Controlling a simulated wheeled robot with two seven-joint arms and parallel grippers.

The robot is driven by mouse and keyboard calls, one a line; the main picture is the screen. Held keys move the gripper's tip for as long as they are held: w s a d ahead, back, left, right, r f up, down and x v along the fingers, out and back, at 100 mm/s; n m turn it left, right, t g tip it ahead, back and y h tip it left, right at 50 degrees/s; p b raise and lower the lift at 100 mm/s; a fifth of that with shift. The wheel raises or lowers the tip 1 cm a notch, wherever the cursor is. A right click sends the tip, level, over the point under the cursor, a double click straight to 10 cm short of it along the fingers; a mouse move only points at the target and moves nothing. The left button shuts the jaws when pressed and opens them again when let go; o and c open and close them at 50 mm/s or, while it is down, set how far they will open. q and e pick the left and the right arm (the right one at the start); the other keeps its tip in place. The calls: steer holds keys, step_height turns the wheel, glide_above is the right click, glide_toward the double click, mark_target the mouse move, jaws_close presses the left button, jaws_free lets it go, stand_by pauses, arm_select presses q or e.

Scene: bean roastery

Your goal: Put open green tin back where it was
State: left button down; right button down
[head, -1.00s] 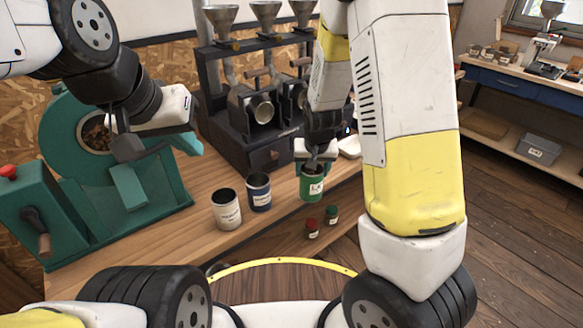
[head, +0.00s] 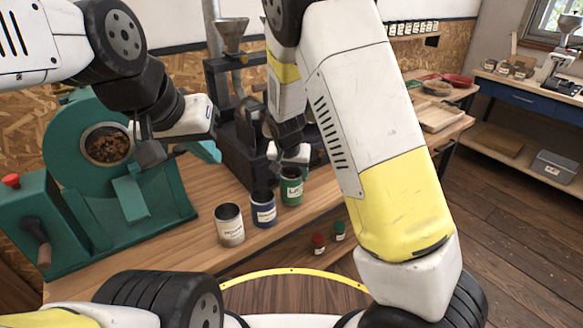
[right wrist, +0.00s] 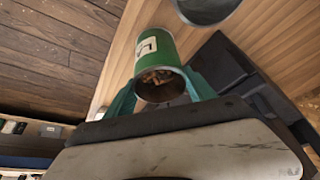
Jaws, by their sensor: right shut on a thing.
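The open green tin (head: 292,190) has a white label and is upright, just right of and behind the blue tin (head: 263,208). I cannot tell whether its base touches the wooden bench. My right gripper (head: 291,166) is shut on its upper part. In the right wrist view the green tin (right wrist: 158,58) sits between teal fingers, with brown pieces inside its open mouth. An open white tin (head: 229,225) stands left of the blue one.
The green roaster (head: 75,150) fills the bench's left side. A dark machine with metal funnels (head: 231,40) stands behind the tins, partly hidden by my right arm. Small red (head: 318,243) and green (head: 339,230) jars sit lower, beyond the bench's front edge. Bare bench (head: 185,245) shows left of the tins.

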steer(key=shift+f, duration=1.05)
steer(key=shift+c, duration=1.6)
jaws_free()
steer(key=shift+f, duration=0.15)
steer(key=d+v, duration=0.1)
steer(key=v, duration=1)
steer(key=s+d+r+y, duration=0.1)
steer(key=s+d+r, duration=0.3)
steer(key=s, duration=0.3)
steer(key=s+d+r+n+t+y, duration=0.1)
steer(key=s+d+r, duration=0.4)
steer(key=s+r, duration=0.2)
steer(key=s+d+r+n, duration=0.1)
steer(key=s+d+r, duration=0.3)
steer(key=s+r, duration=0.2)
steer(key=s, duration=0.2)
steer(key=shift+s+d+t+y, duration=0.3)
steer(key=shift+d+t+y, duration=0.1)
